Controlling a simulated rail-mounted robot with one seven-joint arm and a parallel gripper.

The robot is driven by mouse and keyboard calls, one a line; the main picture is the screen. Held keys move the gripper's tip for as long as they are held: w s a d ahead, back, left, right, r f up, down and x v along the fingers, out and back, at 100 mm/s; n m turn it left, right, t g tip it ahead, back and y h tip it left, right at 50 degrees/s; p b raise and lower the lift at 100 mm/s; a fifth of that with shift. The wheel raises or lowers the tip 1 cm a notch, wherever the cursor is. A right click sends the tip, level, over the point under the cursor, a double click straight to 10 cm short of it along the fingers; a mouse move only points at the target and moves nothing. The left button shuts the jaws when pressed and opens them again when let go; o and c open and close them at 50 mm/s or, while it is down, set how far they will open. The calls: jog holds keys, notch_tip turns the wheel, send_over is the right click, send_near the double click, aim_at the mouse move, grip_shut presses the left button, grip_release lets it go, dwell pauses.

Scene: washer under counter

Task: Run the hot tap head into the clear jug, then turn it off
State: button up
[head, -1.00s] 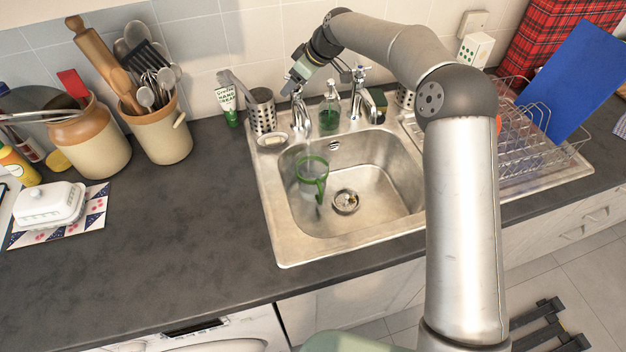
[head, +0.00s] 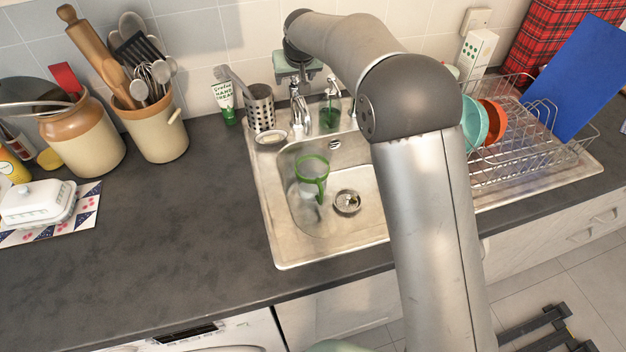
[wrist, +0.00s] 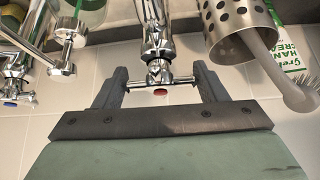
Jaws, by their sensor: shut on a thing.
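The hot tap (head: 298,108) is a chrome pillar tap at the back left of the sink. Its cross head with a red dot (wrist: 157,79) sits between the fingers of my gripper (wrist: 160,83) in the wrist view. My gripper (head: 295,71) is shut on this head from above and behind; its fingertips are mostly hidden in the head view. The clear jug (head: 308,186) with a green rim and handle stands upright in the left part of the sink, in front of the hot tap. I cannot make out a water stream or a water level in it.
A perforated steel holder (head: 261,108) with a brush stands close beside the hot tap. A green soap bottle (head: 330,115) is on its other side. The blue-dotted tap (wrist: 14,97) is close by. A dish rack (head: 530,140) fills the right. The left counter front is clear.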

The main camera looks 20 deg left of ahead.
jog(key=o, duration=0.7)
notch_tip(320, 180, up, 8)
jog(key=p, duration=0.5)
jog(key=shift+p, duration=0.3)
jog(key=shift+d, duration=0.1)
jog(key=s+d+r+m+g+h, duration=0.1)
jog(key=s+d+m, duration=0.1)
jog(key=s+d, duration=0.8)
jog(key=s+d+r+m+g+h, duration=0.1)
jog(key=s+d, duration=0.2)
jog(key=d, duration=1.3)
jog(key=s+d+f+m+g, duration=0.1)
jog(key=s+d, duration=0.3)
jog(key=s, duration=0.5)
jog(key=s+d+f+m+g+h, duration=0.1)
jog(key=s+d+f, duration=0.3)
jog(key=s, duration=0.5)
jog(key=s+d+f+m, duration=0.1)
jog(key=s+d+f, duration=0.1)
jog(key=s+d, duration=0.4)
jog(key=s, duration=0.2)
jog(key=shift+s+f+g, duration=0.25)
jog(key=shift+s+g, duration=0.15)
